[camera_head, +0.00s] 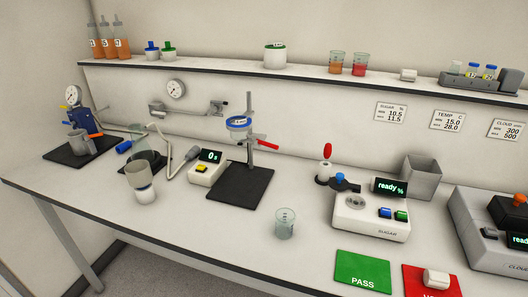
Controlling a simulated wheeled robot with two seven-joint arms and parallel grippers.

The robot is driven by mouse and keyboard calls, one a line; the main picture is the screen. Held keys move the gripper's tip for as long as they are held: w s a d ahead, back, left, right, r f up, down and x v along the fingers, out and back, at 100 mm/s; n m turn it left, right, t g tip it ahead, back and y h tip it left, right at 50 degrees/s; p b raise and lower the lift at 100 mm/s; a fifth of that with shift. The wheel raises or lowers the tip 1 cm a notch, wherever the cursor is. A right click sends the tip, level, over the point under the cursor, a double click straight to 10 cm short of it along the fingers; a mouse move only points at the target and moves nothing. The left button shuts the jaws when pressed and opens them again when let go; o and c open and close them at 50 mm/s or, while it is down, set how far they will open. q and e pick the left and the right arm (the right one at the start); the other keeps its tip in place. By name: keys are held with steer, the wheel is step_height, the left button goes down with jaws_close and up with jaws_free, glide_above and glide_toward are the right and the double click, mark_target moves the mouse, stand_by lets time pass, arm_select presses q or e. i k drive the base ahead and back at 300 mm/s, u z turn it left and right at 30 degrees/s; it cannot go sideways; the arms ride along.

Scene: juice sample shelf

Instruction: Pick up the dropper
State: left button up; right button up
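What looks like the dropper (327,151), with a red bulb on top, stands upright in a small white holder (323,180) right of the table's middle. Its lower part is hidden in the holder. The holder stands at the back left of the white sugar meter (372,229), whose display reads "ready %". A blue-topped part (340,178) is close to the right of the holder. Neither of my grippers is in view.
A clear beaker (285,224) stands in front of the holder. A black stand base (241,182) with a rod is to the left, a grey open bin (422,178) to the right. Green PASS (363,272) and red (418,288) mats lie in front. A shelf (300,77) runs above.

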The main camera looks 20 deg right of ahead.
mark_target(328, 151)
steer(key=u, duration=0.9)
steer(key=i, duration=1.15)
steer(key=z, duration=2.5)
